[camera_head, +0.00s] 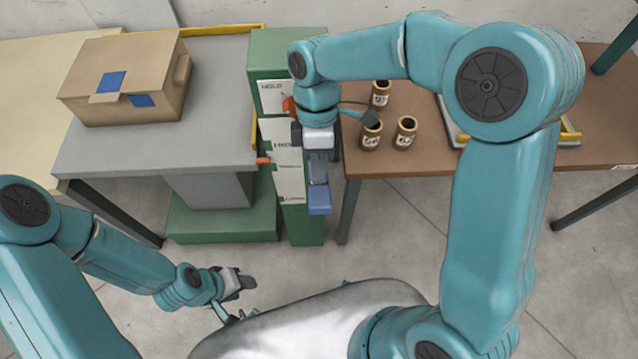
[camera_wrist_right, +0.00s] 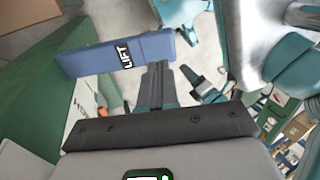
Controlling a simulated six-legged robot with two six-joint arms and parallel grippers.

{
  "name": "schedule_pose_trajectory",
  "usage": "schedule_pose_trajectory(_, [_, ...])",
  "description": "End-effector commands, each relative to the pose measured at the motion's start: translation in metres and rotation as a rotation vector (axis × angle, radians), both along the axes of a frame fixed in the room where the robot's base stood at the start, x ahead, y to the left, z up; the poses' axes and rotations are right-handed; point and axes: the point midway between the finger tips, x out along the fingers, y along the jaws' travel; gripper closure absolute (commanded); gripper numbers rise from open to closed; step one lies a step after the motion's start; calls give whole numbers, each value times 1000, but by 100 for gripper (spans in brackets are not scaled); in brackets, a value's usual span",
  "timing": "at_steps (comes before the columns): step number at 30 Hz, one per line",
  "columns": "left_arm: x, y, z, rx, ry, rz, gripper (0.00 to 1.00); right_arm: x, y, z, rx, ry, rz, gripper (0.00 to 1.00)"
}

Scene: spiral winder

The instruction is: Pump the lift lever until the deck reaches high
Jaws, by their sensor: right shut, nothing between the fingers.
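The lift lever's blue pad (camera_head: 319,201) shows at the front of the green post (camera_head: 303,228). In the right wrist view the blue pad (camera_wrist_right: 115,52) carries the word LIFT. My right gripper (camera_head: 319,178) is shut and empty, right at the pad. Its fingertips (camera_wrist_right: 157,68) are close to the pad's edge; I cannot tell whether they touch. The grey deck (camera_head: 110,153) stands level on its column. An orange pointer (camera_head: 263,161) at its right edge is slightly below the upper mark on the white scale (camera_head: 287,165). My left gripper (camera_head: 238,281) hangs low; its jaw state is unclear.
A cardboard box (camera_head: 125,80) with blue patches sits on the deck. A red-orange knob (camera_head: 289,105) is beside my right wrist, near the HOLD label. Several labelled rolls (camera_head: 404,133) and a tray stand on the brown table (camera_head: 385,165) to the right. Floor in front is clear.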

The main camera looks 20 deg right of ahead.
Motion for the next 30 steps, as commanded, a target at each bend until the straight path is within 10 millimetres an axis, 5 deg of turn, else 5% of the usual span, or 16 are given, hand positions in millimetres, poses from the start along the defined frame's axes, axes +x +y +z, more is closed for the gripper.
schedule_pose_trajectory(9, [0,0,3,0,0,0,53,-16,4,-39,-2,1,1,100])
schedule_pose_trajectory(23, [0,0,2,0,0,0,53,-17,5,-43,-1,-2,0,100])
schedule_pose_trajectory(30, [0,0,-18,0,0,0,53,-21,6,-57,-16,-61,3,100])
